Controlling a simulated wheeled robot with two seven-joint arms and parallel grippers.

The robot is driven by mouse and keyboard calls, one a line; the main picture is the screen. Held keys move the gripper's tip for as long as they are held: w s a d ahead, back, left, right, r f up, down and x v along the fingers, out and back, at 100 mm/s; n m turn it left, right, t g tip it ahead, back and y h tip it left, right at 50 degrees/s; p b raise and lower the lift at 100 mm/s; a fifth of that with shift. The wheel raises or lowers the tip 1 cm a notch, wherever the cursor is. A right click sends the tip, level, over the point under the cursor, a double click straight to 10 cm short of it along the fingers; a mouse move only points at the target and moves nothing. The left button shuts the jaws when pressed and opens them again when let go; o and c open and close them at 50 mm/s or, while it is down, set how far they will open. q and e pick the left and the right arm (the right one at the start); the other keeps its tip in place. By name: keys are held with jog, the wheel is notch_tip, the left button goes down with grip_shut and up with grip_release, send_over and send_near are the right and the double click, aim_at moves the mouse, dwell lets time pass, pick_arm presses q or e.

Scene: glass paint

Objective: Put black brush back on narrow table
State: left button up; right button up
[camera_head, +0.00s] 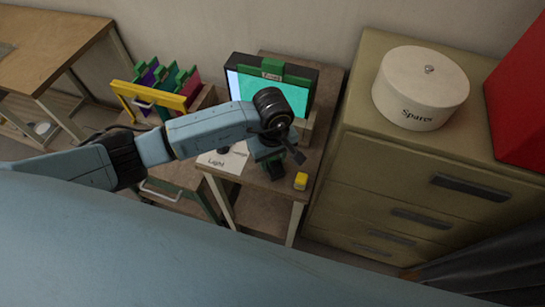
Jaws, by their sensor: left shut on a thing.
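My left arm reaches in from the left, and its gripper (272,158) is over the narrow table (262,206). The gripper is seen from above and partly hidden by its own wrist. It is shut on a slim dark thing, which looks like the black brush (297,154), sticking out to the right of the wrist. Most of the brush is hidden, and I cannot tell whether it touches the tabletop. My right gripper is not in view.
A small yellow block (300,181) sits near the table's front right corner. A card marked Light (216,162) lies at the left. A framed cyan panel (243,84) stands behind. A drawer cabinet (375,155) with a white Spares tin (420,85) stands close on the right.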

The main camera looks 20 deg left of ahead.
pick_arm(q)
jog(key=o, duration=1.1)
notch_tip(320, 180, up, 12)
jog(key=shift+b, duration=0.3)
